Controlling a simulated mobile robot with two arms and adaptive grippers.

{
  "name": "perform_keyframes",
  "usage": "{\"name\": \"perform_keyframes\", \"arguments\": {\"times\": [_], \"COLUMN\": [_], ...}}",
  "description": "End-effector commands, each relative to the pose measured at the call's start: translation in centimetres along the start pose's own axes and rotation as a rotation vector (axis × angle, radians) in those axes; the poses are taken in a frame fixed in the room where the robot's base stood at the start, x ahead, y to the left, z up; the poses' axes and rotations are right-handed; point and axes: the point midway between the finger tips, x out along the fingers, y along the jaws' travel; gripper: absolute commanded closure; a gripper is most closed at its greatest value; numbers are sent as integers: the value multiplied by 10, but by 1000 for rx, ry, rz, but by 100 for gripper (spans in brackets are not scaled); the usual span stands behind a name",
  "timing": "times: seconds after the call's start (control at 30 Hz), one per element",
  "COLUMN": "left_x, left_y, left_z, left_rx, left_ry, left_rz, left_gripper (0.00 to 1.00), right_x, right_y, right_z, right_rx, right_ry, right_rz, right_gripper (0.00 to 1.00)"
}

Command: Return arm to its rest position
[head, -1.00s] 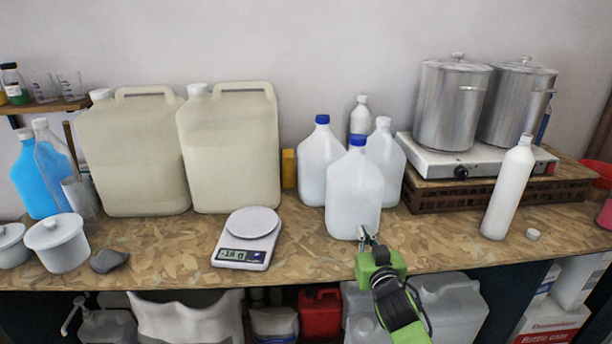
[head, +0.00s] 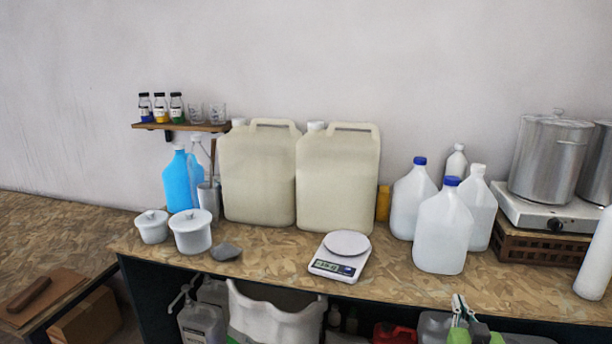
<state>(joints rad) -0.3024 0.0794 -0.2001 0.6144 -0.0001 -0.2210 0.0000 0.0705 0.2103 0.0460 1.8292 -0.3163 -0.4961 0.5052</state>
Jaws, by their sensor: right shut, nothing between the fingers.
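My right gripper (head: 460,308) shows at the bottom edge of the head view, right of centre. It is green with grey fingers, and its fingers are shut and empty. It is in front of the bench's front edge, below the white jugs, and most of its arm is cut off by the frame. My left gripper is not in view. The blue-capped white jug (head: 443,232) stands upright on the bench (head: 200,262), apart from the gripper.
Two large cream drums (head: 338,182) stand at the back. A digital scale (head: 341,255) sits in front of them. White lidded pots (head: 191,231) are at the left. A hot plate (head: 545,213) with steel pots (head: 548,160) is at the right. A lower table (head: 45,240) is at far left.

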Motion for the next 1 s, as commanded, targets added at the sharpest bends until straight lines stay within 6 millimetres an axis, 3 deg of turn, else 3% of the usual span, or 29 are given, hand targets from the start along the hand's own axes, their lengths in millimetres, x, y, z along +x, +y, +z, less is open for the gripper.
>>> {"name": "perform_keyframes", "arguments": {"times": [0.07,0.33,0.57,0.67,0.77,0.87,1.0], "left_x": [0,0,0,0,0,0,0], "left_y": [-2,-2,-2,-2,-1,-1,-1], "left_z": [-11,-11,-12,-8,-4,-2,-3], "left_rx": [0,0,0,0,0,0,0], "left_ry": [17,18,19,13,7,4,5], "left_rz": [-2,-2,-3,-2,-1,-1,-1], "left_gripper": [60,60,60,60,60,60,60], "right_x": [1,0,-8,-18,-36,-66,-122], "right_y": [-1,-7,-14,-16,-21,-23,-24], "right_z": [10,67,142,185,243,313,405], "right_rx": [-4,-30,-65,-84,-108,-140,-182], "right_ry": [-16,-110,-231,-302,-395,-512,-673], "right_rz": [-2,-19,-43,-56,-77,-103,-142], "right_gripper": [100,100,100,100,100,100,100]}}
